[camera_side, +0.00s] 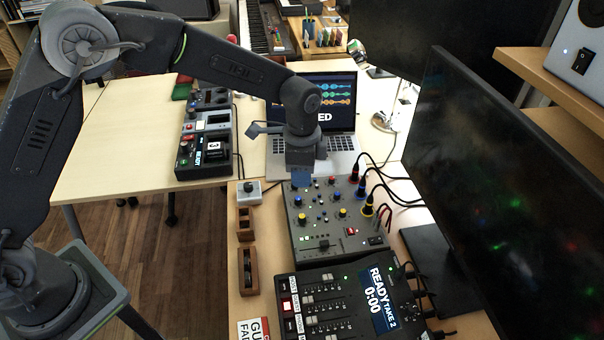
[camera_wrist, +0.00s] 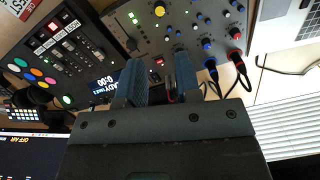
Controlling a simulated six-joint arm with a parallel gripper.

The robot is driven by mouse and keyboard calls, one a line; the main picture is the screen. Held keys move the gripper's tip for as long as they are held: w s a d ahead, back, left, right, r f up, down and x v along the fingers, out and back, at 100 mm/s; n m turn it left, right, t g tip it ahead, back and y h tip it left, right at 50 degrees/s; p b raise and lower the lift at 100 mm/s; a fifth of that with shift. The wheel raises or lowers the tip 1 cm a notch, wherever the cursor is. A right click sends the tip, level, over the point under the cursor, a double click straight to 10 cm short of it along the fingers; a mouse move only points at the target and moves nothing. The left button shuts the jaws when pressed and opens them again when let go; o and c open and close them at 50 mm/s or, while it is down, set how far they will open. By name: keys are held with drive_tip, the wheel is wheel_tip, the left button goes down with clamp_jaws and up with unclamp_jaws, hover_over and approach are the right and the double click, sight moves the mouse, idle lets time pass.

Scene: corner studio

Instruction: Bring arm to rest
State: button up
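My gripper (camera_side: 301,179) hangs down over the far-left part of a grey mixer panel (camera_side: 321,261) with coloured knobs. In the wrist view my gripper (camera_wrist: 158,72) shows two blue fingers with a gap between them, and I see nothing held there. It is open. The same panel (camera_wrist: 150,38) lies beyond the fingertips. Whether the fingertips touch the panel cannot be told. My arm reaches across from the left, bent at the elbow.
A black fader console (camera_side: 345,328) reading "READY TAKE 2" stands in front. An open laptop (camera_side: 340,142) is behind my gripper, and a large dark monitor (camera_side: 500,200) is at right. Cables (camera_side: 372,183) plug into the panel's right side. Wooden holders (camera_side: 248,271) stand at left.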

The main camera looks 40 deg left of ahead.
drive_tip(key=s+a+r+n+t, duration=0.1)
drive_tip(key=s+a+r+n, duration=0.3)
drive_tip(key=r, duration=0.3)
drive_tip(key=s+a+r+n+t, duration=0.1)
drive_tip(key=s+a+r+t, duration=0.1)
drive_tip(key=s+a+r, duration=0.35)
drive_tip(key=s+a+r+n+t, duration=0.1)
drive_tip(key=s+a+r+n, duration=0.1)
drive_tip(key=s, duration=0.6)
drive_tip(key=s+a+r+n+t, duration=0.1)
drive_tip(key=s+a+r+n, duration=0.1)
drive_tip(key=s+n, duration=0.3)
drive_tip(key=shift+s+r+t, duration=0.25)
drive_tip(key=shift+s+t, duration=0.05)
drive_tip(key=shift+s, duration=1.55)
